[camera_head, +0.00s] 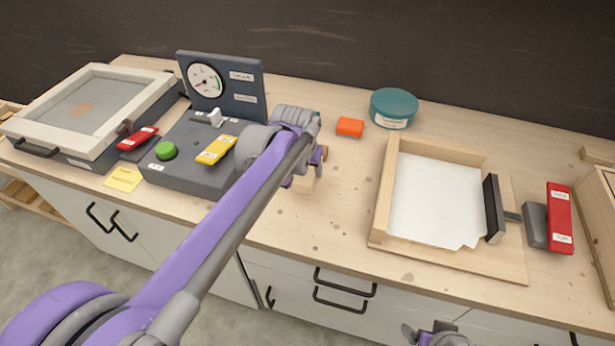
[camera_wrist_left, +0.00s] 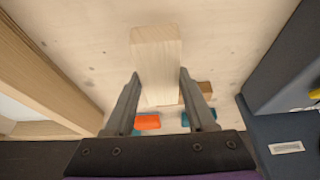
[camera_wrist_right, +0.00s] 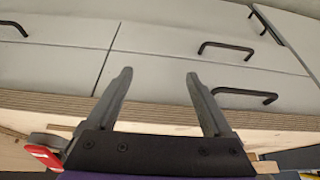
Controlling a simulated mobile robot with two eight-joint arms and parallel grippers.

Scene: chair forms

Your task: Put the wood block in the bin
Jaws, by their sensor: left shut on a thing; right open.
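The pale wood block (camera_wrist_left: 157,52) is between the fingers of my left gripper (camera_wrist_left: 160,75), which is shut on it, in the left wrist view. In the head view only a small part of the block (camera_head: 304,184) shows below my left gripper (camera_head: 310,165), over the middle of the bench; the arm hides the rest. I cannot tell whether the block is clear of the bench top. My right gripper (camera_wrist_right: 158,78) is open and empty, facing the drawer fronts; in the head view it shows at the bottom edge. A wooden-walled box (camera_head: 603,215) is cut off at the right edge; I cannot tell whether it is the bin.
A dark control box with a gauge panel (camera_head: 222,87) stands left of the left gripper. An orange block (camera_head: 350,127) and a teal round tin (camera_head: 394,108) lie behind. A wooden frame (camera_head: 383,200) with a white sheet is right. Bench between is clear.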

